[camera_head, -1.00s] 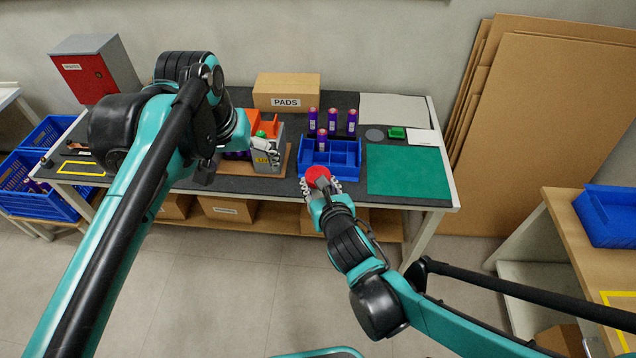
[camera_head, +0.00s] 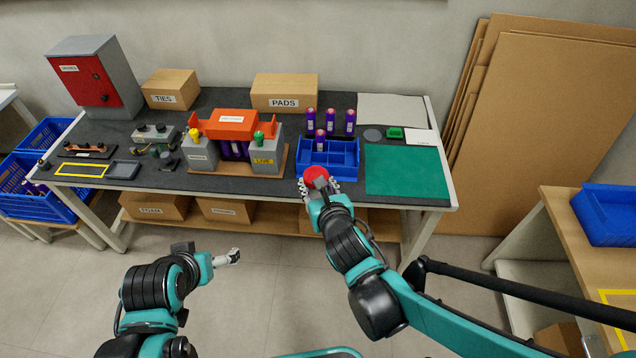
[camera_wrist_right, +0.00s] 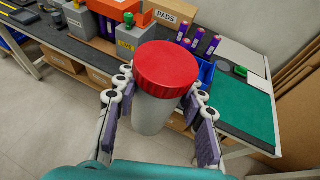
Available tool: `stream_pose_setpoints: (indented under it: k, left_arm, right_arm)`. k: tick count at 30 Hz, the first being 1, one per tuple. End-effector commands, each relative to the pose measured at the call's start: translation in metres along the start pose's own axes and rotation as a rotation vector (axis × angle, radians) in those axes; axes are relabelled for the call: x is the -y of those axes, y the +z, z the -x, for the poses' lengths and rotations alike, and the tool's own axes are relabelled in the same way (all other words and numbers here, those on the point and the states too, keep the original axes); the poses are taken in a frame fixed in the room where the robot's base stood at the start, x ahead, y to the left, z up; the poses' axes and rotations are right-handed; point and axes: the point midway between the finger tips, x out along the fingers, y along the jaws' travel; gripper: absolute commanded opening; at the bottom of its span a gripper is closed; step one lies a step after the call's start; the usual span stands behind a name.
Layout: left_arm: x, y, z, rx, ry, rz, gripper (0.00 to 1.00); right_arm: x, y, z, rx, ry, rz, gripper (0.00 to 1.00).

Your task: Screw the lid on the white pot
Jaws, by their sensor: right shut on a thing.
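The white pot (camera_wrist_right: 152,113) is upright between the fingers of my right gripper (camera_wrist_right: 156,112), which is shut on it. The red lid (camera_wrist_right: 166,67) sits on top of the pot; whether it is screwed tight cannot be told. In the head view the red lid (camera_head: 316,176) shows at the table's front edge, above my right gripper (camera_head: 321,190), and hides most of the pot. My left gripper (camera_head: 231,257) is low in front of the table, away from the pot and with nothing visible in it; its finger opening is too small to tell.
The dark table (camera_head: 232,186) holds a blue divided tray (camera_head: 342,170) with purple cylinders, a grey and orange fixture (camera_head: 232,126), a green mat (camera_head: 405,172) and PADS (camera_head: 285,92) and TIES (camera_head: 171,88) boxes. Blue crates (camera_head: 50,206) stand at left. Floor between my arms is clear.

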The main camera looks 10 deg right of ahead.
Motion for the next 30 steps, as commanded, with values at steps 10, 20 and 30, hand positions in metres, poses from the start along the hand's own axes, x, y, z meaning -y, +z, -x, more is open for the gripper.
stream_pose_setpoints:
  k: [10,20,30]
  left_arm:
    - [0.000,0.000,0.000,0.001,0.000,0.000,0.95]
    - [0.000,0.000,0.000,0.001,0.000,0.000,0.95]
    - [0.000,0.000,0.000,0.001,0.000,0.000,0.76]
  right_arm:
    - [0.044,-0.005,-0.024,-0.023,-0.158,-0.063,0.00]
    - [0.101,-0.008,-0.042,-0.002,-0.363,-0.150,0.00]
    - [0.103,-0.008,-0.042,0.000,-0.371,-0.153,0.00]
